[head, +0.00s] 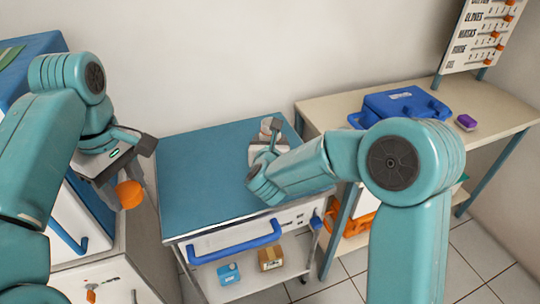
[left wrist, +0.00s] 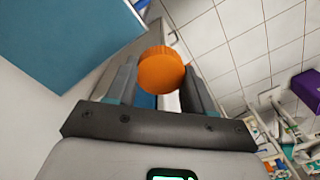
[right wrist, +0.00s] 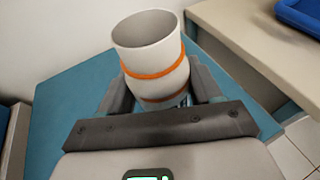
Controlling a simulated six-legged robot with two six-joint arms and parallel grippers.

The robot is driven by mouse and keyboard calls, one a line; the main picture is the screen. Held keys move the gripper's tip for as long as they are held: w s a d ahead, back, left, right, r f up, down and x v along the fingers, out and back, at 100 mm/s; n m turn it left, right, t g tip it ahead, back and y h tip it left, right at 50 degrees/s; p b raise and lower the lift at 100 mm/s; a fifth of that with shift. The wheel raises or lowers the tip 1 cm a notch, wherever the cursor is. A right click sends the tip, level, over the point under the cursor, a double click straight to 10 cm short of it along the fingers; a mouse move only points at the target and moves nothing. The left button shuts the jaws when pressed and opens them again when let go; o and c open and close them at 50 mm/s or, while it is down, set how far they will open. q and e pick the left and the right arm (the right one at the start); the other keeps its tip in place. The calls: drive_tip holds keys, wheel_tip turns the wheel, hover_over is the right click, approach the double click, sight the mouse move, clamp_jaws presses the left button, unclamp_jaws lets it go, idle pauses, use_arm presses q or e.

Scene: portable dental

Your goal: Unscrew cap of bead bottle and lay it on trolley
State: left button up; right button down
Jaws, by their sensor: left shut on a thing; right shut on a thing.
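The orange cap (head: 130,194) is between the fingers of my left gripper (head: 126,182), off to the left of the trolley's blue top. It also shows as a ribbed orange disc in the left wrist view (left wrist: 162,72), with a finger on each side. The bead bottle (right wrist: 150,55) is a white cylinder with orange bands and an open, uncapped mouth. My right gripper (right wrist: 160,95) is shut around its lower part. The bottle stands roughly upright over the trolley (head: 205,165); my right arm and gripper partly hide it in the head view. Its contents are not visible.
The trolley's blue top is bare left of the bottle. A side table (head: 480,100) at the right holds a blue case (head: 400,104) and a purple block (head: 466,122). A blue box (head: 229,273) and a brown box (head: 270,258) sit on the trolley's lower shelf.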

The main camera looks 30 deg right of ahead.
use_arm(q)
drive_tip(key=shift+f, duration=0.2)
use_arm(e)
wheel_tip(320, 180, down, 4)
drive_tip(key=shift+f, duration=0.1)
use_arm(q)
drive_tip(key=shift+s, duration=0.1)
use_arm(e)
drive_tip(key=shift+s, duration=0.1)
use_arm(q)
drive_tip(key=shift+f+b, duration=0.2)
drive_tip(key=shift+b, duration=0.2)
use_arm(e)
drive_tip(key=shift+c, duration=1)
unclamp_jaws()
drive_tip(key=shift+f, duration=0.1)
